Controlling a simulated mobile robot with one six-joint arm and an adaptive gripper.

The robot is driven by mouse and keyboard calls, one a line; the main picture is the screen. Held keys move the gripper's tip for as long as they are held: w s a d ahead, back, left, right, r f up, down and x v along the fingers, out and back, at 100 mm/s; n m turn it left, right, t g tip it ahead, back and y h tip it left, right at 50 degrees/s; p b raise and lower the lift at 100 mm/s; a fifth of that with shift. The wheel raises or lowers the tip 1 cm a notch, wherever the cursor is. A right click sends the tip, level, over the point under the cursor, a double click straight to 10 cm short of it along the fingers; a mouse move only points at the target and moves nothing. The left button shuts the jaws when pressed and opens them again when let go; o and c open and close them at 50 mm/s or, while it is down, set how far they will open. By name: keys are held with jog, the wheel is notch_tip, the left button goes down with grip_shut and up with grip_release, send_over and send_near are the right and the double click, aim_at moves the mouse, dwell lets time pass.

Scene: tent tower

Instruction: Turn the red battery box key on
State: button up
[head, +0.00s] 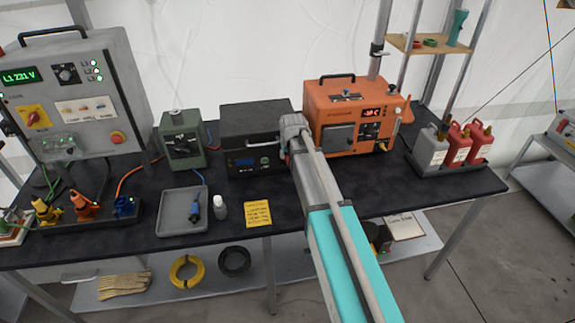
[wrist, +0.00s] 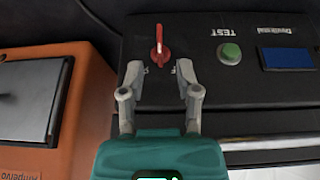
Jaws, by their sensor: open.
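The black battery box (head: 255,125) stands on the table, left of the orange unit. In the wrist view, its front face (wrist: 215,100) carries a red key (wrist: 159,45), which points roughly up and down in that picture. The key is hidden behind my arm in the head view. My gripper (wrist: 158,82) is open and empty in front of the box's front. The key shows between and beyond the fingertips, and I see no contact with it. Small marks flank the key but are too small to read.
A green TEST button (wrist: 229,53) and a blue display (wrist: 287,58) sit beside the key. The orange unit (head: 350,110) stands close to the box. A green box (head: 182,138), a grey tray (head: 182,212), a small bottle (head: 220,208) and a yellow note (head: 257,213) are nearby.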

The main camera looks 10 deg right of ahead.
aim_at(287, 158)
jog(key=shift+b+x, duration=1.9)
jog(key=shift+x, duration=0.5)
grip_shut()
jog(key=shift+a, duration=0.15)
